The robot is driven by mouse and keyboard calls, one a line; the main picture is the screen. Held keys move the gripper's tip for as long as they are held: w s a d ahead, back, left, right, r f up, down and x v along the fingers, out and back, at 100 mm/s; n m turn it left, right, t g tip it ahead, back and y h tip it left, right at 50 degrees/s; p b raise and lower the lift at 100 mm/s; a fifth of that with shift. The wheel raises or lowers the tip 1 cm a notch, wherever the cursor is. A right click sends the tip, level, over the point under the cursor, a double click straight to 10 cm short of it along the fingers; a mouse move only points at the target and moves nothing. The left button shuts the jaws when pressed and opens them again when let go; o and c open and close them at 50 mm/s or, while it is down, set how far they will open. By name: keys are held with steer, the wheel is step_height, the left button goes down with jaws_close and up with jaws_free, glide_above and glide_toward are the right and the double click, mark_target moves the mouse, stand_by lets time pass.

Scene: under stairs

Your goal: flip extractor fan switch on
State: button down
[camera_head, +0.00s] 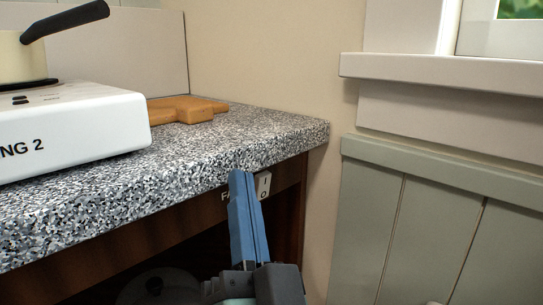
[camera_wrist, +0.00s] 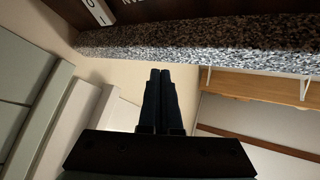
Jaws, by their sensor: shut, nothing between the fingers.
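The fan switch (camera_head: 264,186) is a small white rocker marked I above O, on the dark wood panel under the speckled countertop. White letters beginning "FA" sit to its left, partly covered by my gripper. My gripper (camera_head: 241,174) is shut and empty, its blue fingers pointing up just left of the switch, partly overlapping its left edge in this view. I cannot tell whether they touch. In the wrist view the switch (camera_wrist: 97,11) is at the top left, away from the shut fingertips (camera_wrist: 160,73). Which side of the rocker is pressed in is unclear.
The countertop (camera_head: 215,155) overhangs the panel, close by the fingers. On it stand a white cooker (camera_head: 75,135) with a cream pan (camera_head: 22,58) and a wooden board (camera_head: 188,109). Wall and green panelling (camera_head: 430,225) lie to the right. Below is a dark open space holding a pot lid.

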steer(key=s+d+f+m+g+h+p, duration=0.4)
steer(key=m+p, duration=1.1)
steer(key=p, duration=0.4)
steer(key=shift+s+d+f+h+p, duration=0.3)
steer(key=shift+d+f+p, duration=0.1)
steer(key=shift+d+f, duration=0.6)
steer(key=shift+a, duration=0.1)
steer(key=p, duration=0.4)
glide_toward(271, 175)
steer(key=w+d, duration=0.2)
steer(key=d, duration=0.1)
steer(key=shift+w+a+r+p, duration=0.2)
steer(key=shift+w+a+p, duration=0.25)
steer(key=shift+w+a, duration=0.4)
steer(key=shift+w+a+r+p, duration=0.2)
steer(key=shift+w+a+p, duration=0.3)
steer(key=shift+w, duration=0.55)
steer(key=shift+r, duration=0.1)
